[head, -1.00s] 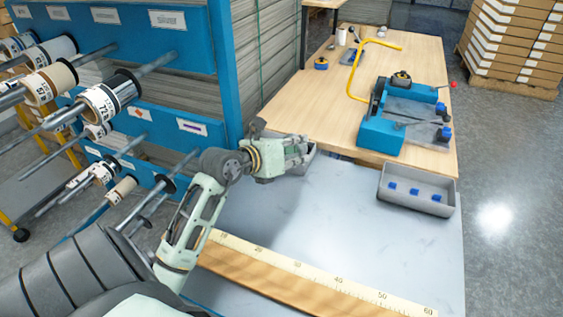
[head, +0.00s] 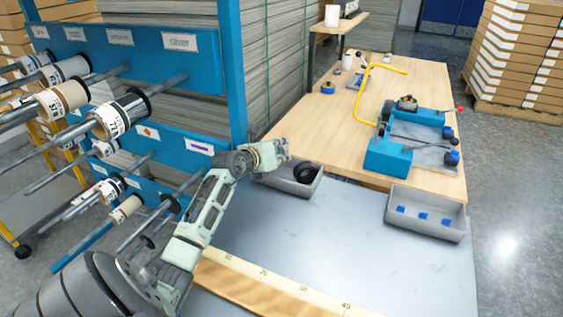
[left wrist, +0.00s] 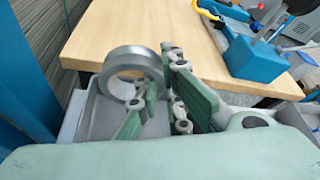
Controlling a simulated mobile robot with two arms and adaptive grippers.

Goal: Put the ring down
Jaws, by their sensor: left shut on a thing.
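The ring (left wrist: 126,90) is grey, with a wide smooth wall, and stands on edge in the left wrist view. My left gripper (left wrist: 168,85) is shut on the ring's right side there. In the head view, my left gripper (head: 285,152) is at the left grey bin, and the ring (head: 305,172) shows dark at the bin's opening. The left bin (head: 270,181) also shows below the ring in the left wrist view (left wrist: 97,122). I cannot tell whether the ring touches the bin. My right gripper is not in view.
A second grey bin (head: 395,222) with blue pieces stands on the right of the grey table (head: 350,240). Behind are the wooden table (head: 300,122) and a blue device (head: 388,157). A blue rack (head: 130,80) with rolls on rods stands left. The grey table's middle is clear.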

